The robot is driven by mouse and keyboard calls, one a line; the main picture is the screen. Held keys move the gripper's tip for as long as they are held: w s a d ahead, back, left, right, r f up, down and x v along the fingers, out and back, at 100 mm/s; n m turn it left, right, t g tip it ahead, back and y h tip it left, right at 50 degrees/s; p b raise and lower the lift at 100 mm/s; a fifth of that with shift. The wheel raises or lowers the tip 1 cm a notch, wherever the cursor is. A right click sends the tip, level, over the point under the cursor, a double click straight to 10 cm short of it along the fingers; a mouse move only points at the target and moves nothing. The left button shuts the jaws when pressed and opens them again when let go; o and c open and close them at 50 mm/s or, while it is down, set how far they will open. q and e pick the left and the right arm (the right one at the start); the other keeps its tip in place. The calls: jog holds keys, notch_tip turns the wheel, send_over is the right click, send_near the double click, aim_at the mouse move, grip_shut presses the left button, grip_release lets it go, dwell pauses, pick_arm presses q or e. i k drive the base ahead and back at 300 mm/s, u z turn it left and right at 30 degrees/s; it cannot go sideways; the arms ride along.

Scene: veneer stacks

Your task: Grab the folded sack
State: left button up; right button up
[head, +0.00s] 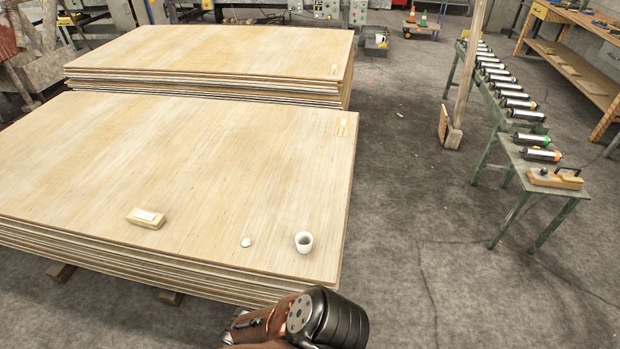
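A small tan, block-like bundle with a white patch on top (146,218) lies near the front edge of the nearer veneer stack (190,150), left of its middle. It may be the folded sack, but I cannot tell its material at this size. No other thing in view looks like a folded sack. A black and copper-brown part of my arm shows at the bottom edge, in front of the stack's right front corner. No gripper fingertips show, and nothing is seen touching the bundle.
A white cup (304,242) and a small white disc (246,241) sit right of the bundle, near the front edge. A second veneer stack (230,50) lies behind. A green roller stand (490,150) stands at right. Grey floor between is mostly clear.

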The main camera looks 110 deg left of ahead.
aim_at(152, 220)
jog(key=u, duration=3.85)
jog(key=k, duration=0.1)
jog(key=u, duration=1.25)
